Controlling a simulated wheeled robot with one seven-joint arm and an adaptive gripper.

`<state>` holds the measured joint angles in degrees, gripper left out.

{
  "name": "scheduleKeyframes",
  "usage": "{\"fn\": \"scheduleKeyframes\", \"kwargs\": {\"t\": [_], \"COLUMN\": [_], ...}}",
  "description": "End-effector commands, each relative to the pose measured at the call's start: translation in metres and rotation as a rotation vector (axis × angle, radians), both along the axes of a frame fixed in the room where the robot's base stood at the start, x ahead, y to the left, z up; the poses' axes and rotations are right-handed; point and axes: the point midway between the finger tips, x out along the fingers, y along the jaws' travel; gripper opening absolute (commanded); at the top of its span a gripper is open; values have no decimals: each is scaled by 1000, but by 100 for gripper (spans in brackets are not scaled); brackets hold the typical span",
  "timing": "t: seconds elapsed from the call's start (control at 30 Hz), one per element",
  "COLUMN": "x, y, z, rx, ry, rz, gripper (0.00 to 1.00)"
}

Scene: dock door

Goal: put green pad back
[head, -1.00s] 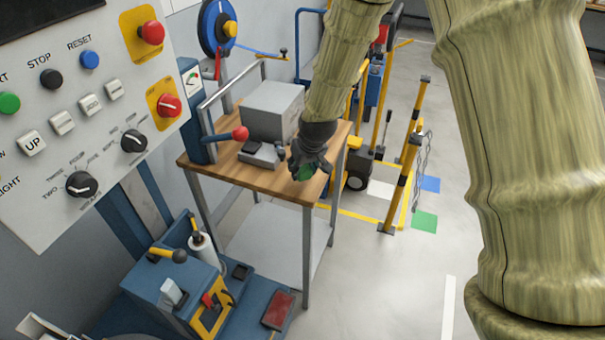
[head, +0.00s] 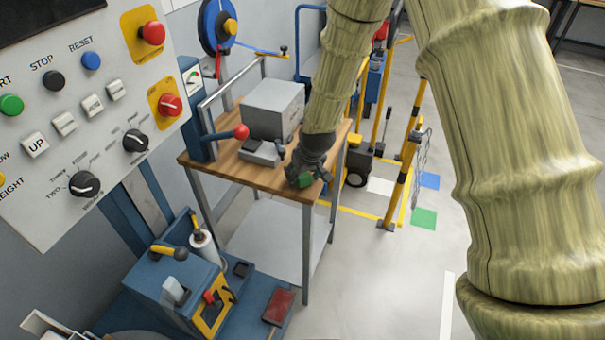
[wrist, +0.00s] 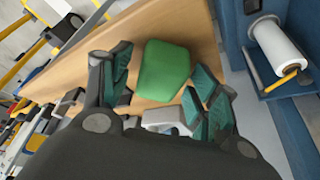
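The green pad (wrist: 165,70) is a rounded green block over the wooden tabletop in the wrist view, near the table's edge. In the head view a small green part of it (head: 306,181) shows at the table's front right corner, partly hidden by my gripper. My gripper (wrist: 163,98) has its two teal-lined fingers spread apart, one to each side of the pad's near end. I see gaps between pad and fingers. In the head view my gripper (head: 308,175) is low over that corner. Whether the pad rests fully on the wood is unclear.
The wooden table (head: 240,174) also holds a grey box (head: 272,110) and a red-knobbed lever (head: 240,132). A control panel (head: 75,120) stands at left. A blue machine (head: 172,280) is below it. Yellow posts (head: 400,185) and a green floor square (head: 424,218) are at right.

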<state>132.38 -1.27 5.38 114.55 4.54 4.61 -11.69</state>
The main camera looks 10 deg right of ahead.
Motion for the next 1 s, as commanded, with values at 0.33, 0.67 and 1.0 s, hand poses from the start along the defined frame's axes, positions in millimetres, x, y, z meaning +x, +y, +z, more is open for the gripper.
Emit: {"fn": "scheduleKeyframes", "kwargs": {"t": [0.33, 0.67, 1.0], "x": [-1, -13, -29], "y": [0, -3, -6], "z": [5, 37, 75], "rx": [0, 0, 0], "ry": [-1, -3, -2], "rz": [0, 0, 0], "gripper": [61, 61, 61]}}
